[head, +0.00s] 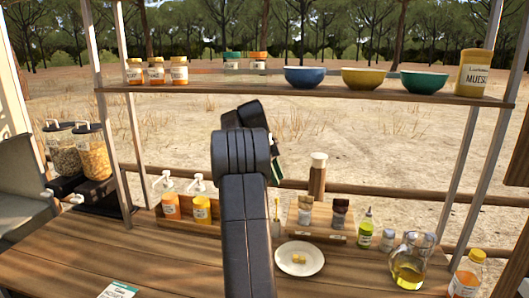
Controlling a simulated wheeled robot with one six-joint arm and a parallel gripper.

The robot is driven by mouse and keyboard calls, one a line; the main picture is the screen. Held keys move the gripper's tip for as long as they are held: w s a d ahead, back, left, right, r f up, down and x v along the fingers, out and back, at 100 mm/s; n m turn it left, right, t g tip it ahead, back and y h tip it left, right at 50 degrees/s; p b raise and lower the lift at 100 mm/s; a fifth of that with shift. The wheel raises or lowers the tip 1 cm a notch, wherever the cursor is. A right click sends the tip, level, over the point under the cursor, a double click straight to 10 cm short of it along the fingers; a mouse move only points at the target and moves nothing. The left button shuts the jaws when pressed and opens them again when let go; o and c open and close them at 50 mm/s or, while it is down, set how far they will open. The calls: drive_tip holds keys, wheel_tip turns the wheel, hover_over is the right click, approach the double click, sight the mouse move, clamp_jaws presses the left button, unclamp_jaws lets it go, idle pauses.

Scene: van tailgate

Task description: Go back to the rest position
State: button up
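My arm rises dark in the middle of the head view and bends away near the height of the upper shelf (300,92). My gripper (276,170) is mostly hidden behind the arm. Only a small dark piece with green and white shows at the arm's right edge. I cannot see its fingertips, whether it is open or shut, or whether it holds anything.
Bowls, jars and a muesli container (473,72) stand on the shelf. Below are a white plate (299,258) with small yellow pieces, a glass jug (411,262), bottles, a wooden rack (320,224) and cereal dispensers (92,152). The left front counter (70,262) is mostly clear.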

drive_tip(key=p, duration=0.1)
hover_over(304, 195)
drive_tip(key=w+a, duration=0.1)
drive_tip(key=a, duration=0.1)
drive_tip(key=x, duration=0.3)
drive_tip(key=shift+s+d+f, duration=0.15)
drive_tip(key=shift+d+f, duration=0.05)
drive_tip(key=shift+d, duration=0.05)
drive_tip(key=shift+x, duration=0.8)
